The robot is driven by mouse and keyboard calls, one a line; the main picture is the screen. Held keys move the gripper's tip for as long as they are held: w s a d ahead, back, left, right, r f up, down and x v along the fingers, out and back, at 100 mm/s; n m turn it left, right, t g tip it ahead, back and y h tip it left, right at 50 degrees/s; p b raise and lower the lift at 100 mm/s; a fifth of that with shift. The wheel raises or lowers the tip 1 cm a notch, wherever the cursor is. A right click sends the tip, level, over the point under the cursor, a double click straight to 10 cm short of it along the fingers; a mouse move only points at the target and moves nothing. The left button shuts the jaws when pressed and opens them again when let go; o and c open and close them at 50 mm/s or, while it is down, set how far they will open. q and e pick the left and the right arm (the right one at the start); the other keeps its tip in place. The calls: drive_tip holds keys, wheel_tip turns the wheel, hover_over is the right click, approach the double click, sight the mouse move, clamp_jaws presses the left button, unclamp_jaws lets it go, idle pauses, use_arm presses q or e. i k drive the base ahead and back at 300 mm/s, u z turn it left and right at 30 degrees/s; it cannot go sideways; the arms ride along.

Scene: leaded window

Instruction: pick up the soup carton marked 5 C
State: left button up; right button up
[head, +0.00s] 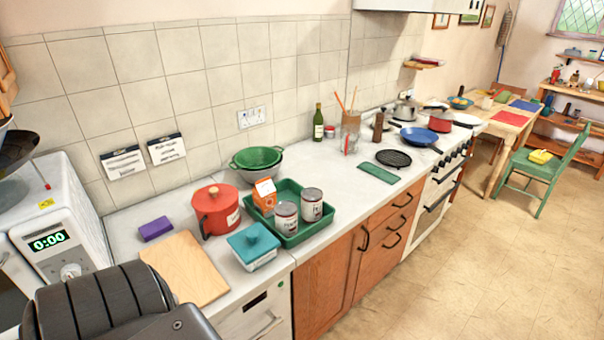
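An orange carton with a white top (265,196) stands upright in the green tray (321,221) on the counter; I take it for the soup carton. Its marking is too small to read. Two labelled cans, a front one (286,218) and a right one (311,205), stand in the tray beside it. The front can hides part of the carton's lower side. Neither of my grippers is in view. A dark part of my own body fills the lower left corner.
A red pot (216,212) stands left of the tray, with a lidded teal dish (252,248) in front. Green and grey colanders (257,158) sit behind. A wooden board (185,269) and purple block (156,229) lie further left. Counter right of the tray is partly clear.

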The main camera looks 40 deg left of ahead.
sight(264, 195)
drive_tip(key=i, duration=1.85)
drive_tip(key=u, duration=2.35)
